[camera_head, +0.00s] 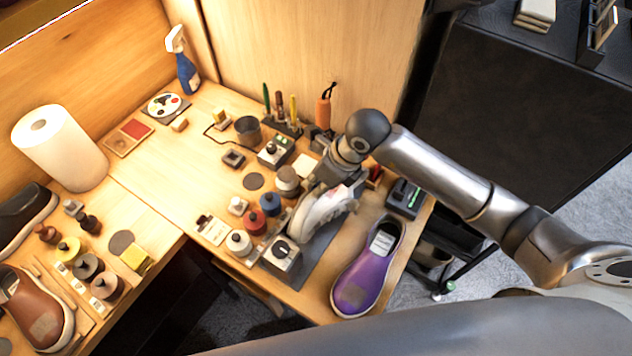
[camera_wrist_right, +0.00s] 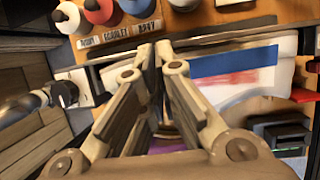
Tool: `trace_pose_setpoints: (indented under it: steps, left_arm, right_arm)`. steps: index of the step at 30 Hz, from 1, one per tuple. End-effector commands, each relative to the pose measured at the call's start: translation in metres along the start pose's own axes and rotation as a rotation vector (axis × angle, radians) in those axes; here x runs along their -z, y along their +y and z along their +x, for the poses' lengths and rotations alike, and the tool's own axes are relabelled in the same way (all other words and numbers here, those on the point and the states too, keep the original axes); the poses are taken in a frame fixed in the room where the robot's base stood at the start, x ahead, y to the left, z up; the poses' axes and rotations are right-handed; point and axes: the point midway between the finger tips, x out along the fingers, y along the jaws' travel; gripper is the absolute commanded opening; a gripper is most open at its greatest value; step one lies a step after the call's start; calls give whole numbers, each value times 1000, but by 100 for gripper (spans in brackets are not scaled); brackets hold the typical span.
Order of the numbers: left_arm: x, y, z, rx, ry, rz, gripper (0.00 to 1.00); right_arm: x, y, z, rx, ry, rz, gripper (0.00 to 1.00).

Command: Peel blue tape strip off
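A white sneaker (camera_head: 325,208) stands on a dark mat near the table's front edge, partly hidden by my right gripper. In the wrist view, its pale side (camera_wrist_right: 262,92) carries a blue tape strip (camera_wrist_right: 233,62) with a reddish smeared patch (camera_wrist_right: 232,79) below it. My right gripper (camera_head: 318,180) is over the sneaker. In the wrist view, its fingertips (camera_wrist_right: 156,48) are close together, left of the blue strip. I see nothing clearly held between them. The blue strip is hard to make out in the head view. My left gripper is not in view.
A purple shoe (camera_head: 367,272) lies right of the sneaker. Several bottles, including a blue one (camera_head: 270,204) and a red one (camera_head: 254,221), stand left of it. A control box (camera_head: 281,256) is in front. The table's middle left (camera_head: 180,180) is clear.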

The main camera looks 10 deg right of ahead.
Motion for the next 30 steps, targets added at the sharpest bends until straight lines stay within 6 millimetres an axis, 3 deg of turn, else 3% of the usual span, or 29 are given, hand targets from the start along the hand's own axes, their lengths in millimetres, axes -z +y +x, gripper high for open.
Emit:
trace_pose_setpoints:
  steps: [30]
  left_arm:
    - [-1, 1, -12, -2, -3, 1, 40]
  right_arm:
    - [-5, 0, -20, 1, 0, -1, 0]
